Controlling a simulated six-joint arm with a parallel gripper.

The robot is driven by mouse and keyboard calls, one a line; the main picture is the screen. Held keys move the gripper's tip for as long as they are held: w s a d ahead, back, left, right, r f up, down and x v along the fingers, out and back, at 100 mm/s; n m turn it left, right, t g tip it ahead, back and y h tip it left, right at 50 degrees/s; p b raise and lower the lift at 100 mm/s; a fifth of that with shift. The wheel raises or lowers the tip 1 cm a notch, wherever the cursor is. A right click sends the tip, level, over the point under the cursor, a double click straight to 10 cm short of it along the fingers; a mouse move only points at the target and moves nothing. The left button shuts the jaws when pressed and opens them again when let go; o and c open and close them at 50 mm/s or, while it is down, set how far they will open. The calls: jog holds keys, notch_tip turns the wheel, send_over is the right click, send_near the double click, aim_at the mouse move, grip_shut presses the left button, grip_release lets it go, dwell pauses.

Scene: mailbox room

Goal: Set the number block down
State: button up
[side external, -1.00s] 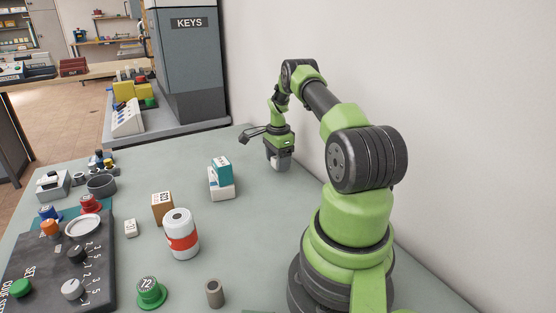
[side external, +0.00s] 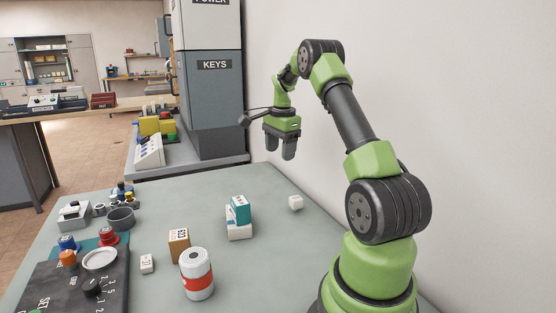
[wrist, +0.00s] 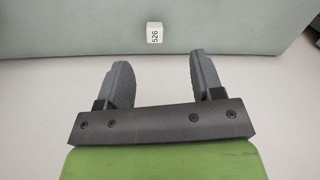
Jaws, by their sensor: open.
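A small white number block (side external: 295,202) rests on the grey-green table (side external: 275,240) near its far right, close to the wall. In the wrist view the block (wrist: 154,33) shows the number 526 on its face. My gripper (side external: 281,157) is open and empty, raised above the table near its far edge, up and slightly left of the block in the side view. In the wrist view its two fingers (wrist: 158,80) are spread apart and the block lies well beyond their tips, touching neither.
A teal-and-white box stack (side external: 239,218), a brown numbered block (side external: 179,245), a white can with a red band (side external: 196,275) and another small white block (side external: 148,263) stand left of it. A dark control panel (side external: 60,290) is at front left. The table around the block is clear.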

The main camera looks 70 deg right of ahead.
jog(key=w+a+r+n+t, duration=0.1)
jog(key=a+r+n+t, duration=0.1)
jog(key=a+r+n, duration=0.55)
jog(key=w+a+r+n+t, duration=0.15)
jog(key=a+r, duration=0.35)
jog(key=a, duration=0.6)
jog(key=s+a+n+t+y, duration=0.2)
jog(key=s+a+n, duration=0.9)
jog(key=a, duration=0.6)
jog(key=shift+s+t, duration=0.55)
jog(key=shift+s, duration=0.45)
